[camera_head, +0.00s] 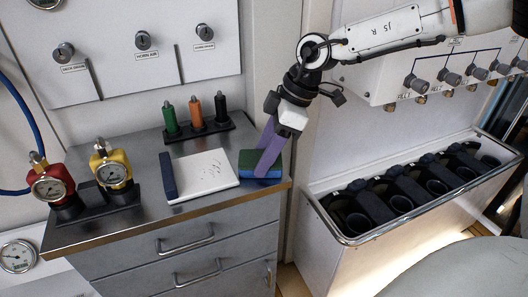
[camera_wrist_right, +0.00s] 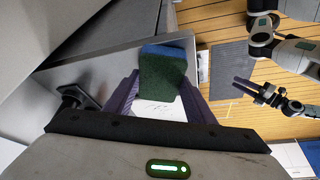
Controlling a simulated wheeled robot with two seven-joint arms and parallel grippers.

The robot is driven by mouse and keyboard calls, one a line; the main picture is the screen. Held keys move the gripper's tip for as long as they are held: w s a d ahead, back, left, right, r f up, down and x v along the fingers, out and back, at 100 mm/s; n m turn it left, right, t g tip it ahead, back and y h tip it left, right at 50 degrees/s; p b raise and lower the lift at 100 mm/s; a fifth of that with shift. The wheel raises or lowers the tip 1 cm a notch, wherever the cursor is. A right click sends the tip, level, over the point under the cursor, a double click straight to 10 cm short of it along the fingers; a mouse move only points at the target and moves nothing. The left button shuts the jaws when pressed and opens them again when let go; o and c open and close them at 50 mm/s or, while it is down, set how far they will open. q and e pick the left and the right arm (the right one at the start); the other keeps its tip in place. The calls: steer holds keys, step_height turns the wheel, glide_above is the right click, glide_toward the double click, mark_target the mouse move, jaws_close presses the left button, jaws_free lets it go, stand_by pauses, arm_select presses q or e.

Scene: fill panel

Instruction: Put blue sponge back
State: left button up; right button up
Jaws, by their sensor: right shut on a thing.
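The blue sponge (camera_head: 247,163) has a green face and a blue layer. It is at the right end of the metal counter, beside a white board. My right gripper (camera_head: 268,157) reaches down from above with its purple fingers shut on the sponge. In the right wrist view the sponge (camera_wrist_right: 164,82) sits between the two fingers, green side showing and blue at its far edge. I cannot tell whether it touches the counter. My left gripper (camera_wrist_right: 246,88) shows only in the right wrist view, away from the sponge; its finger gap is unclear.
The white board (camera_head: 205,175) with a dark blue bar lies left of the sponge. Green, orange and black bottles (camera_head: 196,116) stand in a rack behind. Red and yellow gauges (camera_head: 112,173) stand at the counter's left. A trough of dark holders (camera_head: 400,200) is at right.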

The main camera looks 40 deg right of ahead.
steer(key=o, duration=0.9)
steer(key=shift+d+r, duration=0.1)
steer(key=shift+r, duration=0.25)
steer(key=v, duration=1.1)
steer(key=shift+r, duration=0.2)
